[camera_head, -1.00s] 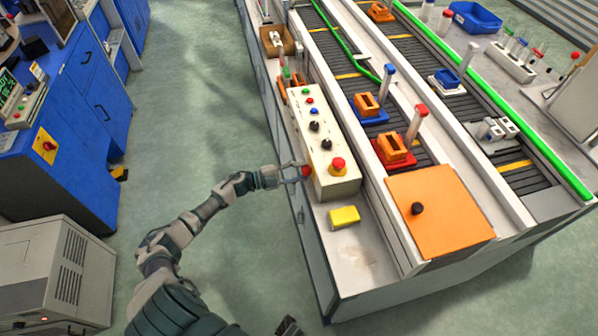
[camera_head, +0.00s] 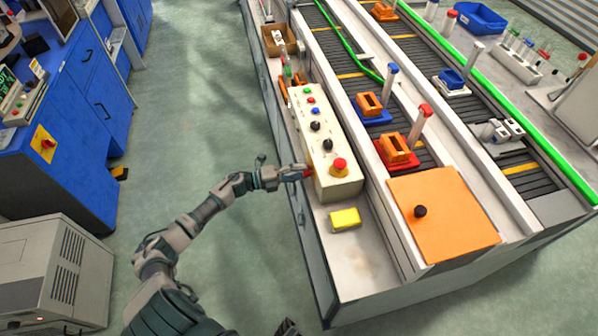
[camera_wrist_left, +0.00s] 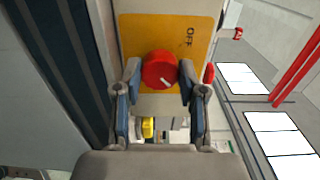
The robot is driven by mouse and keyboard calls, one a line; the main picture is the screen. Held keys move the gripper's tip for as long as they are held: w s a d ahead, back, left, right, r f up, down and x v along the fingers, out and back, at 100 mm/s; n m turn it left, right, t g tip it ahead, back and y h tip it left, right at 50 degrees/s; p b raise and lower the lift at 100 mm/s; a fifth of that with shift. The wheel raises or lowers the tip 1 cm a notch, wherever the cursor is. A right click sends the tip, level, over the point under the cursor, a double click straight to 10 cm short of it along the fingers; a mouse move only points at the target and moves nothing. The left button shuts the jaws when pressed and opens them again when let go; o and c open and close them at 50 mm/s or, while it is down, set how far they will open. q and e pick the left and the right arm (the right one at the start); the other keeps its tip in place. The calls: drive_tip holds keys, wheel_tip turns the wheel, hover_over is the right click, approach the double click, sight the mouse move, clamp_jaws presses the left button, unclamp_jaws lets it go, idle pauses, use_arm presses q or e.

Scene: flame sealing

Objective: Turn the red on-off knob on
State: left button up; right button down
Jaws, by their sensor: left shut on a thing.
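The red on-off knob (camera_wrist_left: 159,70) is on a yellow plate (camera_wrist_left: 136,38) marked OFF in the left wrist view. My left gripper (camera_wrist_left: 159,84) is shut on the knob, one finger on each side. In the head view, my left gripper (camera_head: 292,174) is at the near left end of the control box (camera_head: 335,187), with a bit of red at its fingertips. The gripper hides most of the knob there. A dark part at the bottom edge may be my right gripper (camera_head: 288,327).
A red button on a yellow base (camera_head: 339,166) and several smaller knobs and buttons top the control box. A yellow block (camera_head: 344,219) lies on the bench close by. An orange panel (camera_head: 442,215) is to the right. The floor (camera_head: 190,110) left of the bench is open.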

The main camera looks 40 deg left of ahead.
use_arm(q)
drive_tip(key=shift+s+d+f, duration=0.1)
drive_tip(key=shift+d+f, duration=0.05)
drive_tip(key=shift+f, duration=0.15)
drive_tip(key=o, duration=1.1)
drive_tip(key=shift+o, duration=0.2)
drive_tip(key=shift+r, duration=0.1)
drive_tip(key=v, duration=1.2)
